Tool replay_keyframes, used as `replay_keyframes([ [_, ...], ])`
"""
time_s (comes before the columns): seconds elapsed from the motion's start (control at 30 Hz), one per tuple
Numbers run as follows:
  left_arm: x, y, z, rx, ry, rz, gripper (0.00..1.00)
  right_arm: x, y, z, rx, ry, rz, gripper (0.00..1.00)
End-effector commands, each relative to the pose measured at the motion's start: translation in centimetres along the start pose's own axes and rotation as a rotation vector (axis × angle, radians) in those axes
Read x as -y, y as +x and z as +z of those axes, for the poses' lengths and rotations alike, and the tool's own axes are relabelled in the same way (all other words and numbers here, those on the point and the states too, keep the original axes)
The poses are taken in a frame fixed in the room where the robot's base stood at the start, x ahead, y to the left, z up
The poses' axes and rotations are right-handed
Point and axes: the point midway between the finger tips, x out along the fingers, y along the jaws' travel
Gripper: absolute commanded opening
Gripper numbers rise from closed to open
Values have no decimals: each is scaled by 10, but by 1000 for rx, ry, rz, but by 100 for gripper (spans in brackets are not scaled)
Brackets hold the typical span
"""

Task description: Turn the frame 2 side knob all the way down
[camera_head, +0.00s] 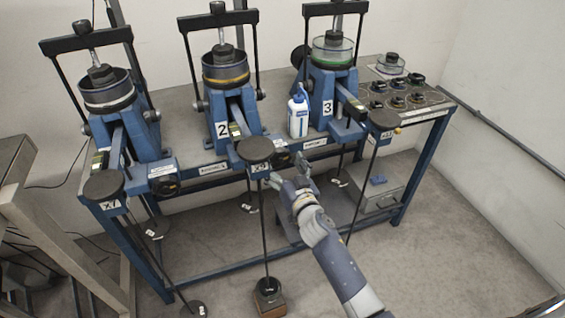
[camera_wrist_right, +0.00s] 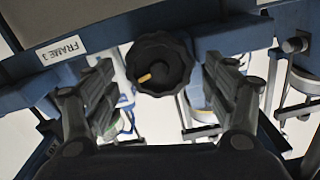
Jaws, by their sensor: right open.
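Frame 2 (camera_head: 222,128) is the middle one of three blue lever frames on the bench and carries a "2" plate. Its side knob (camera_head: 281,157) is a dark knob at the bench's front edge, partly hidden by my right gripper. In the right wrist view the knob (camera_wrist_right: 160,65) is round, black and scalloped, with a yellow mark left of its centre. My right gripper (camera_head: 286,173) is open in front of the knob. In the wrist view its two fingers stand on either side of the knob, with gaps visible. My left gripper is not in view.
A round lever end (camera_head: 256,149) with a hanging rod and weight (camera_head: 268,291) is just left of my right gripper. A white bottle (camera_head: 298,116) stands behind it. A "FRAME 3" label (camera_wrist_right: 62,48) shows beside the knob. Open floor lies at the front right.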

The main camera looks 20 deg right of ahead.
Motion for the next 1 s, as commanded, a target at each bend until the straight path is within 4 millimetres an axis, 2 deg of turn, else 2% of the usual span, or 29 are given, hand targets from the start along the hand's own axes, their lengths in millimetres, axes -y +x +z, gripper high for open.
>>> replay_keyframes([
  [0.3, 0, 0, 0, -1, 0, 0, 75, 0, 3, 0, 1, 0, 0, 78],
  [0.33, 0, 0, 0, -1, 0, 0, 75, 0, 3, 0, 1, 0, 0, 76],
  [0.5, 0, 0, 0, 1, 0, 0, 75, 0, 3, 0, 1, 0, 0, 37],
  [0.53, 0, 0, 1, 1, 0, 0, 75, 0, 3, 0, 1, 0, 0, 34],
  [1.0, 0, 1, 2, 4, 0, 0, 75, 0, 3, 0, 0, -77, 0, 34],
])
